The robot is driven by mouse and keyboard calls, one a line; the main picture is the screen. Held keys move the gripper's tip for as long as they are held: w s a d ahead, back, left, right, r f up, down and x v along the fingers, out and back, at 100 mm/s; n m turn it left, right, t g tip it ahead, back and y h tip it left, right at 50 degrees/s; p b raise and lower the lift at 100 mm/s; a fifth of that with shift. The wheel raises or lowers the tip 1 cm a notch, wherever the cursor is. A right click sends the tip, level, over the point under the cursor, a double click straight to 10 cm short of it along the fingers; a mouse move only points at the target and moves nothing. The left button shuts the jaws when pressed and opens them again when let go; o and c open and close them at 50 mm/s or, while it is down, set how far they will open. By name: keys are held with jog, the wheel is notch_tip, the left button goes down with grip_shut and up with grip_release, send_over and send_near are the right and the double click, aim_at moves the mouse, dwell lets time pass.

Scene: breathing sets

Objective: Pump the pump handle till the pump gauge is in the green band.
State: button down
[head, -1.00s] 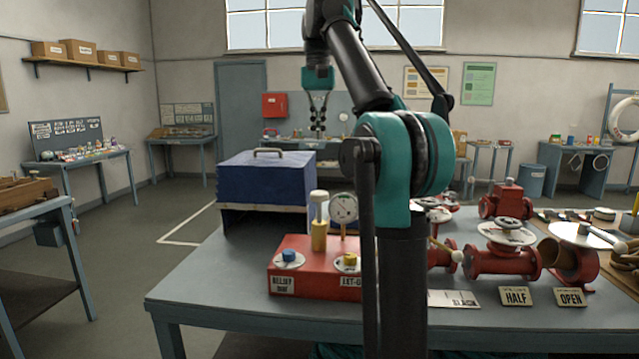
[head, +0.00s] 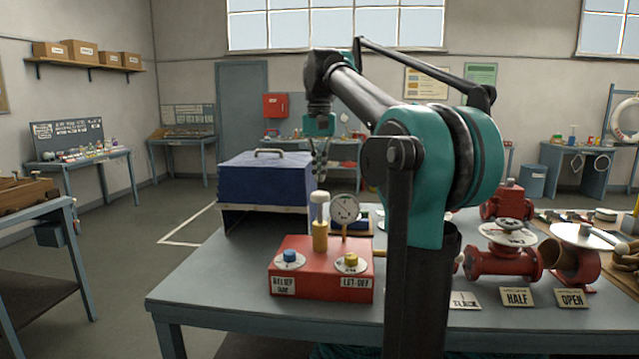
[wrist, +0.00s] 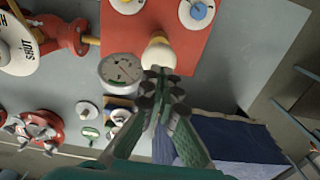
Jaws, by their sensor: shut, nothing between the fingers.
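The pump is a red box (head: 318,263) on the table, with a white-topped pump handle (head: 319,208) rising from a yellow post. The handle stands up. The pump gauge (head: 344,208) is a round white dial just right of the handle; it also shows in the wrist view (wrist: 120,69), with a green patch on its face. I cannot read its needle against that patch. My gripper (head: 319,178) points down, shut and empty, just above the white handle top. In the wrist view its fingertips (wrist: 162,72) appear right over the handle top (wrist: 158,53); contact is unclear.
A blue knob (head: 289,256) and a yellow knob (head: 351,260) labelled LET-OFF sit on the red box. A blue case (head: 266,180) stands behind left. Red valves (head: 503,258) with label cards stand right. My arm hides part of the table. The front left tabletop is clear.

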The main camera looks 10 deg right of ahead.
aim_at(319, 193)
jog(key=shift+f, duration=1.45)
jog(key=shift+f, duration=2.3)
notch_tip(319, 193, up, 14)
jog(key=shift+s, duration=0.1)
